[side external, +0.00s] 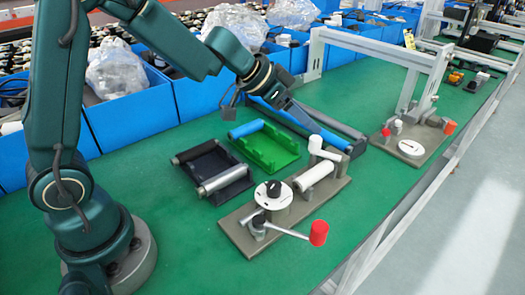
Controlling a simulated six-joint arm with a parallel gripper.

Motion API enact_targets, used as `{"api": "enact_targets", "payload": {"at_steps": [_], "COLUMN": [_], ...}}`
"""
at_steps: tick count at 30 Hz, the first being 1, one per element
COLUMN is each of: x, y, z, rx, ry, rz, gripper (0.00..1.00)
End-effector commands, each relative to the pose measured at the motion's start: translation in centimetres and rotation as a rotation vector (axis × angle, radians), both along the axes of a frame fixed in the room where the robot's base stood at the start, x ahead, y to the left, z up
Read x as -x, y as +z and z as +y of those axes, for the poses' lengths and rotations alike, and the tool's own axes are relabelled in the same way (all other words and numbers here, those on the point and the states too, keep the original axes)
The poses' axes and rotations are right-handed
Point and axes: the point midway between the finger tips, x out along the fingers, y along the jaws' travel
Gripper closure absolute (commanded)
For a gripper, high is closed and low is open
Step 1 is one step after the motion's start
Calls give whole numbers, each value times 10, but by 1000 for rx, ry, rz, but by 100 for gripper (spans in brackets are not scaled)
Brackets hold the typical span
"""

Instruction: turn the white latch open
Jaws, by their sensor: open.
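A grey fixture plate (240,222) lies on the green bench in front of my arm. The white latch (321,150) appears to be the short white arm with rounded ends at the fixture's far end, just above a white roller (314,176). My gripper (268,106) is open, above and behind the fixture to the left of the latch. It appears empty and does not touch the latch.
The fixture also carries a white dial with a black knob (273,189) and a crank with a red handle (319,233). Dark (212,168) and green (268,147) roller trays lie behind it. A grey portal frame (375,45) stands to the right. Blue bins line the back.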

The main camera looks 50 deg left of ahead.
Motion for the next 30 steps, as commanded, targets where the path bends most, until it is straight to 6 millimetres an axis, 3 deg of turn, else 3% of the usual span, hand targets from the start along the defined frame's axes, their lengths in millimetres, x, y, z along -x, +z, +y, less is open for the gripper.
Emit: {"api": "enact_targets", "payload": {"at_steps": [5,15,23,30], "x": [-1,2,-10,-20], "y": [29,13,23,38], "z": [2,12,17,8], "rx": [-3,-573,-983,-1317], "ry": [4,-313,-563,-830], "rz": [-10,-87,-250,-446], "gripper": [36,36,36,36]}}
